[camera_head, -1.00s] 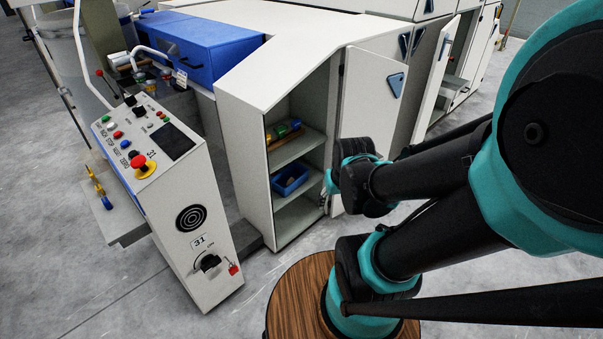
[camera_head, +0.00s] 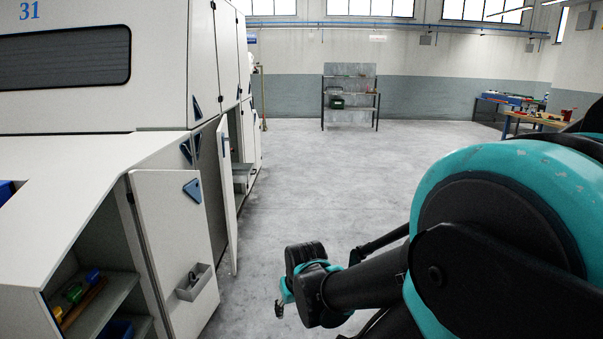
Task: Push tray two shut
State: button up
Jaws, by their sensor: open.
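No tray marked two can be made out. A grey tray-like ledge (camera_head: 241,179) shows at the far open bay of the white machine, small and partly hidden behind an open door; I cannot tell whether it is a tray. My gripper (camera_head: 280,309) is small and low in the picture, at the end of my folded arm, over the floor. It is open, holds nothing that I can see, and is apart from the machine. My arm's nearer links hide much of it.
The white machine (camera_head: 75,170) fills the left side. Its near door (camera_head: 172,250) stands open with a small grey holder on it, and a farther door (camera_head: 227,195) juts out. Shelving (camera_head: 350,97) and a workbench (camera_head: 540,121) stand far back. The middle floor is clear.

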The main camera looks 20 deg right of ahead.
aim_at(241, 172)
jog(key=i+z, duration=0.1)
jog(key=z, duration=0.15)
jog(key=i+z, duration=0.1)
jog(key=z, duration=0.15)
jog(key=i, duration=5.15)
